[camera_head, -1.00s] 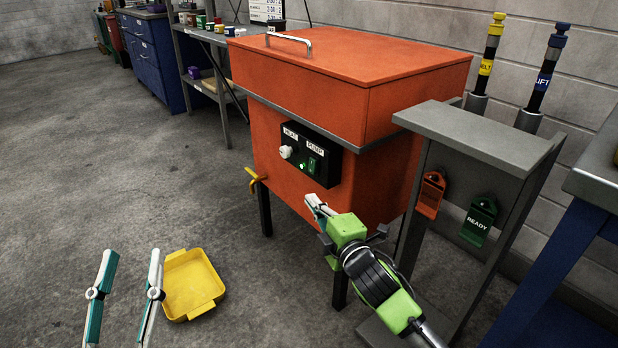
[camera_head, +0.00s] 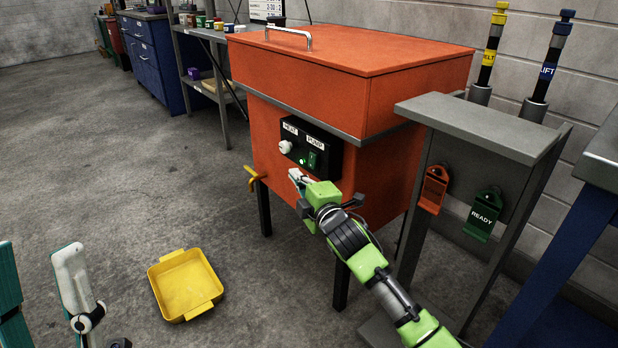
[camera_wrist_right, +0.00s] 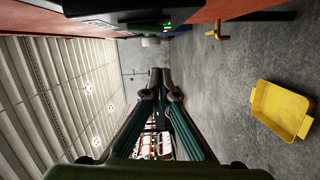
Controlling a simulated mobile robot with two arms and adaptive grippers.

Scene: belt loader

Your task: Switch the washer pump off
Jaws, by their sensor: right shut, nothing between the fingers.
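The orange washer (camera_head: 310,90) has a black control box (camera_head: 333,153) on its front, with a white HEAT knob (camera_head: 285,147) and a green PUMP switch (camera_head: 312,160). A small green light glows beside the switch. My right gripper (camera_head: 294,174) is shut and empty, just below the box. In the right wrist view its fingertips (camera_wrist_right: 160,75) meet, and the underside of the box (camera_wrist_right: 130,15) shows at the top edge. Whether the fingertips touch anything is unclear. My left gripper (camera_head: 40,250) is open and empty at the lower left.
A yellow tray (camera_head: 185,285) lies on the floor left of the washer. A yellow valve handle (camera_head: 254,178) sticks out at the washer's lower left. A grey stand (camera_head: 480,125) with orange and green READY tags is at the right. The floor at left is clear.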

